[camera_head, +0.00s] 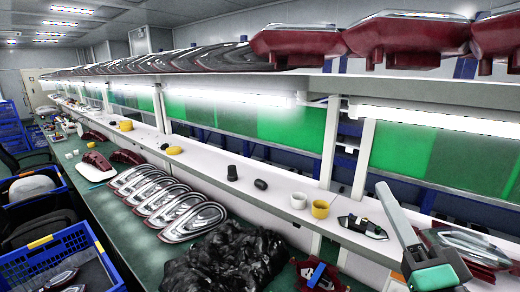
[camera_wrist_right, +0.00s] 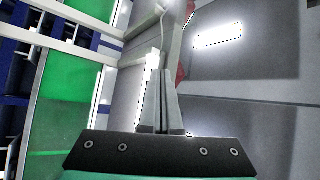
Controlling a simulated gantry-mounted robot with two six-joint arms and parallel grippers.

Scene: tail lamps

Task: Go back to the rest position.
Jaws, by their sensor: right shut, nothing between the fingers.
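My right gripper (camera_head: 384,192) comes in at the lower right of the head view, with a black and teal body and long grey fingers. The fingers point up, toward the area below the upper shelf. In the right wrist view the two fingers (camera_wrist_right: 161,78) are shut together and hold nothing. The gripper stands in front of the white bench shelf, with a red and clear tail lamp (camera_head: 467,247) just beside its body. My left gripper is in neither view.
An upper shelf (camera_head: 330,83) carries a row of red tail lamps. Yellow and white cups and a small lamp part (camera_head: 362,226) stand on the white shelf. Several lamps (camera_head: 155,196) and black plastic sheeting (camera_head: 225,258) lie on the green bench. Blue crates (camera_head: 93,235) stand at left.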

